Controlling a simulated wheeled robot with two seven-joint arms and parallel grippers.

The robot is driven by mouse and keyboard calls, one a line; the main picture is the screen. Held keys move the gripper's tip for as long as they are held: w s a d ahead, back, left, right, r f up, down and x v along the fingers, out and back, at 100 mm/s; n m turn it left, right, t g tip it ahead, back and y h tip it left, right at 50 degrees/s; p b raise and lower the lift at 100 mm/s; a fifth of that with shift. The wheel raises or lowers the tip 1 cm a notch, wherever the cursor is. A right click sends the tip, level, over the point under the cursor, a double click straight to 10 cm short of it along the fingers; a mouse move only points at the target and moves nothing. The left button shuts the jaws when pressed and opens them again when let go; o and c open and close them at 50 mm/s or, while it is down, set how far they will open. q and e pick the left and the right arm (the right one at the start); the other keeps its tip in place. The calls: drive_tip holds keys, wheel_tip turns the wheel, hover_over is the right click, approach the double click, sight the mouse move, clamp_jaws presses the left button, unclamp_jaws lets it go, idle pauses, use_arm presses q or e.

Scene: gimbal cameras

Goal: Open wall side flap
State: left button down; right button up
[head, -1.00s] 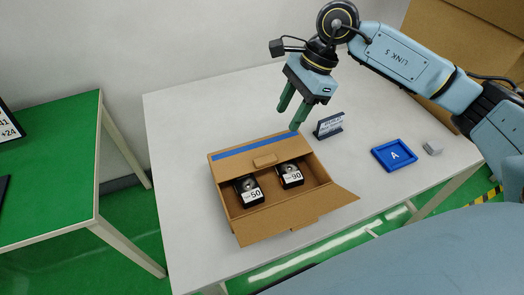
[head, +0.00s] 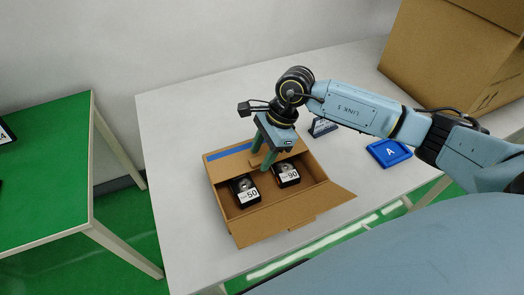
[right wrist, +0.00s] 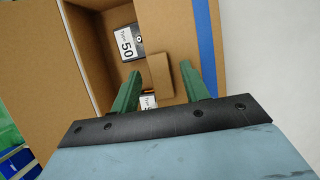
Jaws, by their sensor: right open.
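An open brown cardboard box (head: 240,233) stands on the white table. Its wall side flap (head: 222,164), with a blue strip along the back edge, lies over the back part of the opening. In the right wrist view, this flap (right wrist: 184,28) runs along the right of the opening. A small cardboard tab (right wrist: 160,75) sticks out from it and shows between my fingers. My right gripper (head: 261,160) is open and points down at the tab, which it partly hides in the head view. Contact cannot be told. My left gripper is not in view.
Two black camera units, labelled 50 (head: 245,190) and 90 (head: 286,175), sit inside the box. A dark sign (head: 322,127) and a blue tray marked A (head: 389,153) are to the right. A large carton (head: 455,55) stands at the upper right. The table's left part is clear.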

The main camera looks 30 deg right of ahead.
clamp_jaws()
idle(0.3)
drive_tip(key=shift+d+r, duration=0.1)
